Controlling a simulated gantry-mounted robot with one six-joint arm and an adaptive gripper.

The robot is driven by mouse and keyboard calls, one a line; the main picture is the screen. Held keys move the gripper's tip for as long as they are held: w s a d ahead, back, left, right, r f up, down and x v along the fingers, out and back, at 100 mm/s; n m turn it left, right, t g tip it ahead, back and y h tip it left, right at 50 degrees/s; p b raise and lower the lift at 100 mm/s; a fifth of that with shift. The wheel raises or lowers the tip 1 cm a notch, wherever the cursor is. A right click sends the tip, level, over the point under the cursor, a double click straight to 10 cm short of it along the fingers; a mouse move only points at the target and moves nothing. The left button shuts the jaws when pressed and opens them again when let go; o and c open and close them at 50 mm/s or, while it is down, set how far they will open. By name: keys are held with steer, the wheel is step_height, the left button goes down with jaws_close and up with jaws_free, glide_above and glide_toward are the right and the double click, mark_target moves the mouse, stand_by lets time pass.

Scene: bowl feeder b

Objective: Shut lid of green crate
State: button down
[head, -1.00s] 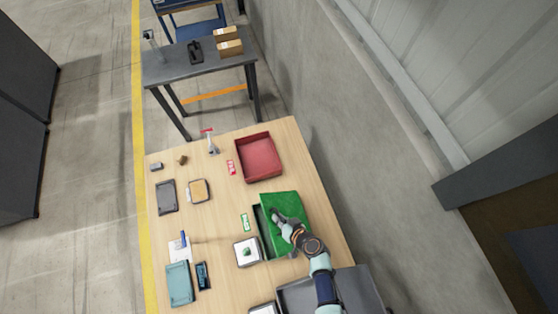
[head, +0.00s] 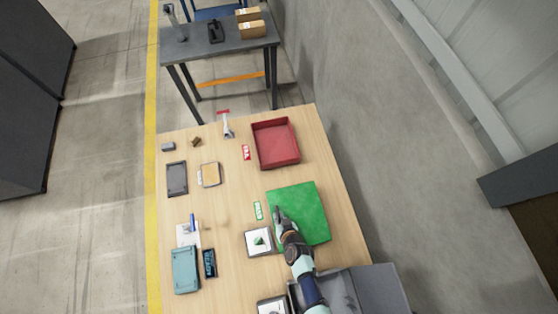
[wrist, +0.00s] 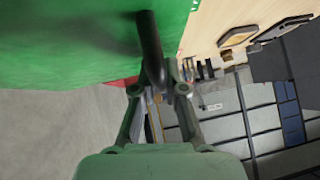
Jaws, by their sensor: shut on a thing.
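The green crate's lid (head: 305,212) lies flat over the crate in the head view, and no opening shows along its left side. The crate's walls are hidden under it. My gripper (head: 277,212) is at the lid's left edge. In the wrist view, the green lid (wrist: 70,45) fills the upper left. My gripper (wrist: 159,88) is shut on a dark round bar (wrist: 149,45), which looks like the lid's handle. Where the bar joins the lid is not clear.
An open red crate (head: 276,145) stands behind the green one. A white box with a green mark (head: 259,241) is close to my gripper's left. A grey bin (head: 345,290) is at the front right. A wall runs along the table's right side.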

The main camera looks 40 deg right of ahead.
steer(key=shift+s+a+f, duration=0.1)
steer(key=shift+f, duration=0.15)
steer(key=c, duration=1.2)
jaws_free()
steer(key=shift+r, duration=0.1)
steer(key=v, duration=1.1)
steer(key=shift+s+r, duration=0.25)
steer(key=shift+r, duration=0.1)
